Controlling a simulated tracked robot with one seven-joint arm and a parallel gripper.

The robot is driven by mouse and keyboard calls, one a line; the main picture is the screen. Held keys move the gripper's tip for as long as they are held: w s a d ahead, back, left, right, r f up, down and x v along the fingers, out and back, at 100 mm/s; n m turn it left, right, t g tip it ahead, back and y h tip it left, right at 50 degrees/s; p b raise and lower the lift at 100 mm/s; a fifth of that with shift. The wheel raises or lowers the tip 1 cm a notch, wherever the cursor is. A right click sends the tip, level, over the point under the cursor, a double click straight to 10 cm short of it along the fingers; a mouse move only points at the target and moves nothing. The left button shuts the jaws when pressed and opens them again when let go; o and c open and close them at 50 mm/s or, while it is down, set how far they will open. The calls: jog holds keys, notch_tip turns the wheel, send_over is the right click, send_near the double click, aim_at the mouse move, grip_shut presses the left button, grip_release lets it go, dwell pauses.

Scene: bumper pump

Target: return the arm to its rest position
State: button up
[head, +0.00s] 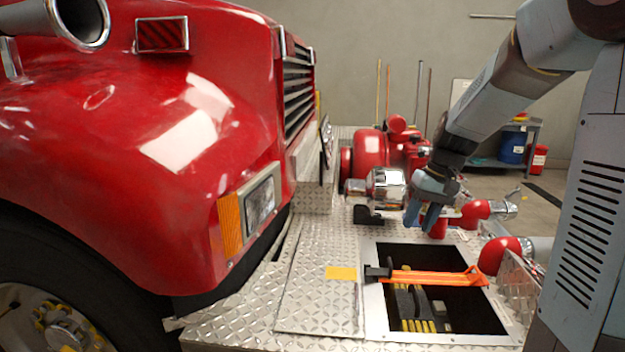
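My gripper (424,216) hangs at the end of my arm, pointing down, above the far edge of an open compartment in the bumper deck. Its blue fingers appear close to the red and chrome pump fittings behind it; I cannot tell whether they touch. I cannot tell how far apart the fingers are or whether anything is between them. My arm comes down from the upper right of the head view.
A red truck (130,130) fills the left. An orange strap (430,277) crosses the open compartment (460,318). A red pump (371,149) and chrome fitting (386,188) stand behind. Red-capped fittings (504,252) lie at right. A shelf with a blue drum (513,147) stands farther back.

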jog(key=s+r+t+h, duration=0.1)
jog(key=s+r, duration=0.3)
jog(key=s, duration=0.7)
jog(key=s+a+r+t+h, duration=0.1)
jog(key=s+r+t+h, duration=0.1)
jog(key=s, duration=0.8)
jog(key=shift+s+r+t, duration=0.4)
jog(key=shift+r+t, duration=0.5)
jog(key=shift+t, duration=0.3)
jog(key=shift+a, duration=0.1)
dwell(0.8)
